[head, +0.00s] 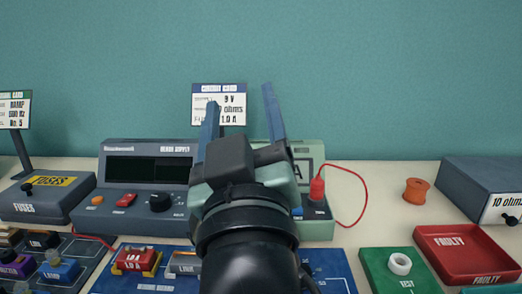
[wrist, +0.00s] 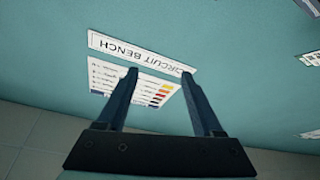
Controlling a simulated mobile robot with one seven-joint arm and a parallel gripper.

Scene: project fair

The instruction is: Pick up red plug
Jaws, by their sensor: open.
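The red plug (head: 317,189) stands upright in the front of the green meter (head: 318,229), right of my gripper in the head view. A red wire (head: 361,192) loops from it to the right. My gripper (head: 240,95) is raised above the bench with its two blue fingers apart and nothing between them. My arm hides much of the meter. In the wrist view my open gripper (wrist: 168,72) points at the wall and a "Circuit Bench" chart (wrist: 140,85); the plug does not show there.
The bench supply (head: 148,180) stands left of my arm. A blue board (head: 115,282) lies in front. At right are an orange spool (head: 416,190), a red "Faulty" tray (head: 440,232), a green test pad (head: 372,262) and a grey "10 ohms" box (head: 480,182). A card (head: 219,90) stands behind my gripper.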

